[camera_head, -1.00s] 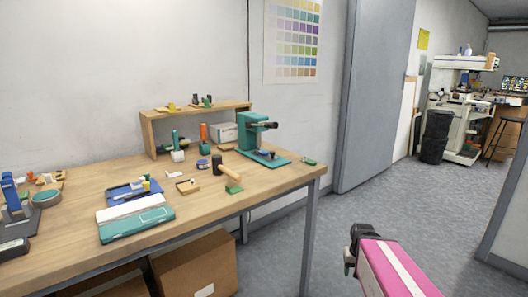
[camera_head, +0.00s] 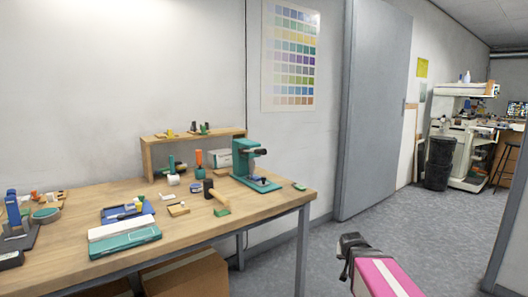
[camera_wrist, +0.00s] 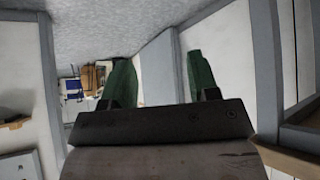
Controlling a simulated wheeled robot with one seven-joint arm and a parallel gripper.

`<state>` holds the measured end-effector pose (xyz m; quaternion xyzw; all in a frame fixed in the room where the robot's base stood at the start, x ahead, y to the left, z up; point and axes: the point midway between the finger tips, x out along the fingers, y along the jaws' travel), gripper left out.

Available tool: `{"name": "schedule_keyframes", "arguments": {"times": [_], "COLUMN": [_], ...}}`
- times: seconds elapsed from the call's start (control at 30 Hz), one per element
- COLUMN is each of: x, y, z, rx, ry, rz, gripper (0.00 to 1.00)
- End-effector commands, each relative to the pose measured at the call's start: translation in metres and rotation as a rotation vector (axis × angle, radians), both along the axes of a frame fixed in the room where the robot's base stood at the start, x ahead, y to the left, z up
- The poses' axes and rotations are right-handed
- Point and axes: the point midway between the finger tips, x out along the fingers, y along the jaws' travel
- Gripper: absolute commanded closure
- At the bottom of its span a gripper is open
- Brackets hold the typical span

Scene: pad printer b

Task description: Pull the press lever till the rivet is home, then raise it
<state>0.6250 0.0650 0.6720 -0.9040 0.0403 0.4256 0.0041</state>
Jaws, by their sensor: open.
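The teal press (camera_head: 243,160) stands upright near the right end of the wooden table in the head view. A dark cylindrical part, possibly its lever or handle (camera_head: 261,152), sticks out to the right from its head. Its base plate (camera_head: 262,184) carries a small dark piece; a rivet is too small to make out. My gripper (camera_wrist: 158,85) shows in the wrist view with its two green fingers spread apart and nothing between them. In the head view my pink-and-white arm is at the lower right, over the floor, well away from the press.
A wooden shelf (camera_head: 147,157) stands behind. The floor (camera_head: 330,240) right of the table is clear.

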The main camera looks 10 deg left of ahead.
Motion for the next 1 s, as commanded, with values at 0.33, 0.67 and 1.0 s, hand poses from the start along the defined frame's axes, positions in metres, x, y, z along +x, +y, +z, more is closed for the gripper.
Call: {"name": "schedule_keyframes", "arguments": {"times": [0.33, 0.67, 1.0], "x": [0.079, 0.049, 0.031], "y": [0.132, 0.28, 0.314], "z": [0.162, 0.322, 0.355], "rx": [0.203, 0.561, 0.659], "ry": [-0.636, -1.072, -1.138], "rz": [0.175, 0.554, 0.673], "gripper": [0.45, 0.45, 0.45]}}
